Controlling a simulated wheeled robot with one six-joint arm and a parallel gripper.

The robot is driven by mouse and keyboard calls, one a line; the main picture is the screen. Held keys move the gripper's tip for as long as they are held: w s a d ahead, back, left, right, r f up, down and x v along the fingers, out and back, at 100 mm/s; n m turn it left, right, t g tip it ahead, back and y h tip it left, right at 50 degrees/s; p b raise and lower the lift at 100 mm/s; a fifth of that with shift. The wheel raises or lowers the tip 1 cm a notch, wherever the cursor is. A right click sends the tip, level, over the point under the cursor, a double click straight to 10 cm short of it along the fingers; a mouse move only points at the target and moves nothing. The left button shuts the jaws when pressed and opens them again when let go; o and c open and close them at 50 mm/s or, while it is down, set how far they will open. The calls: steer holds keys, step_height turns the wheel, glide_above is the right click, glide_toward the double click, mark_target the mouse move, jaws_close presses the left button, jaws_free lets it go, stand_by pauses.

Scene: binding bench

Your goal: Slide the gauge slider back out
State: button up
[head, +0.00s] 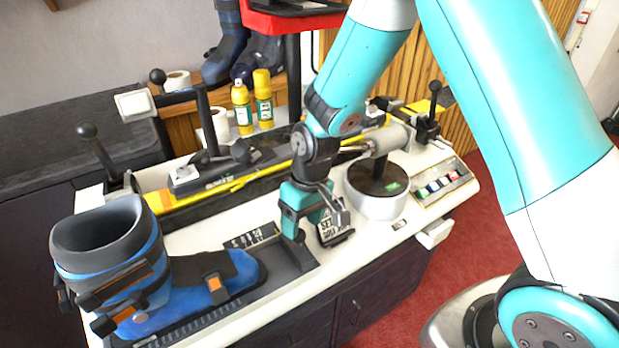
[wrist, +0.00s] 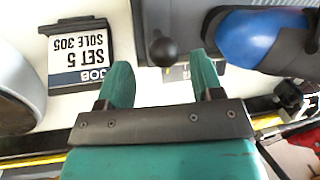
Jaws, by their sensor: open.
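A blue and dark boot (head: 170,280) rests on a dark gauge bed at the front left of the bench. The dark gauge slider (head: 295,252) stands at its toe end. In the wrist view the slider's round black knob (wrist: 163,48) shows just ahead of my fingertips, centred between them. The blue boot toe (wrist: 245,38) is to the right there. My teal gripper (head: 311,218) is over the slider; in the wrist view it (wrist: 162,68) is open, with nothing held.
A job card (wrist: 85,50) reading "SET 5 SOLE 305" stands close to the left finger; the head view shows it too (head: 336,232). Yellow bottles (head: 242,108) stand behind. Levers with black knobs (head: 87,130) rise at left.

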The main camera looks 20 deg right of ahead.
step_height(320, 180, up, 13)
steer(key=d, duration=0.2)
steer(key=shift+w+d+r, duration=0.15)
steer(key=shift+w+d, duration=0.1)
steer(key=shift+w, duration=0.2)
steer(key=s+a+r+n+y, duration=0.1)
steer(key=s+r, duration=0.3)
steer(key=s, duration=0.6)
steer(key=s+a+r+n+y, duration=0.1)
steer(key=s+a+r+n, duration=0.1)
steer(key=s, duration=0.8)
steer(key=shift+a+r+t, duration=0.4)
steer(key=shift+a+r, duration=0.5)
steer(key=shift+a, duration=0.05)
